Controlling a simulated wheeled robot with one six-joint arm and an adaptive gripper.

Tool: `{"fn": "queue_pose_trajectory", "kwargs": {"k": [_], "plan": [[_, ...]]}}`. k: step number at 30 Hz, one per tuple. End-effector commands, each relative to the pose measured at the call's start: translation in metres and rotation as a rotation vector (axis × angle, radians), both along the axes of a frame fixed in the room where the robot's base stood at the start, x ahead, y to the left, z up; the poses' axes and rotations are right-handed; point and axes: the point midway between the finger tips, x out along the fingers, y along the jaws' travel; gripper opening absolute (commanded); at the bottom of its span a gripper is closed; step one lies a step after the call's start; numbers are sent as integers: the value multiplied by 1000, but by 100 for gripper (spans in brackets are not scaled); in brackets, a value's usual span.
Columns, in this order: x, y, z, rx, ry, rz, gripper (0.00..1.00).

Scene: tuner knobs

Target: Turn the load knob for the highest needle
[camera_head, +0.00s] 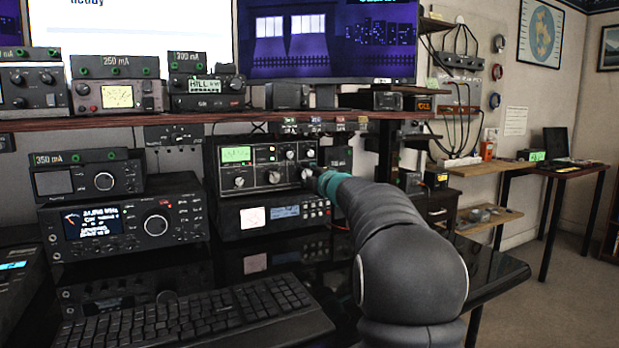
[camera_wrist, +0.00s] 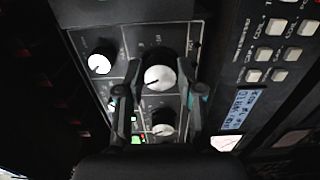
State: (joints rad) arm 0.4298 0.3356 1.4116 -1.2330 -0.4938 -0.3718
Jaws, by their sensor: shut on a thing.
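The tuner (camera_head: 256,160) is a dark box on the bench under the shelf, with a lit green meter (camera_head: 236,154) and several knobs. Its needle is too small to read. My gripper (camera_head: 315,172) is at the right end of the tuner's front and partly hides it. In the wrist view, my gripper (camera_wrist: 160,92) has one finger on each side of a knob with a pale face (camera_wrist: 158,77) and is shut on it. A white pointer line shows on this knob. Its label is not legible, so I cannot confirm it is the load knob.
In the wrist view, other knobs sit close by, one at upper left (camera_wrist: 100,63) and one below (camera_wrist: 162,129). Another radio (camera_head: 270,214) is directly under the tuner. A large radio (camera_head: 125,222) stands left, and a keyboard (camera_head: 200,318) lies in front.

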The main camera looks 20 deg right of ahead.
Motion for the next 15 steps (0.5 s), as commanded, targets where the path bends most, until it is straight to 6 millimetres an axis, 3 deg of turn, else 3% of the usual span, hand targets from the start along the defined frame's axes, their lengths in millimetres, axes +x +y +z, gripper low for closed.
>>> {"fn": "queue_pose_trajectory", "kwargs": {"k": [13,14,15], "plan": [[0,-2,-2,-8,4,-3,2],[0,-2,-2,-8,4,-3,42],[0,-2,-2,-8,3,-3,52]]}}
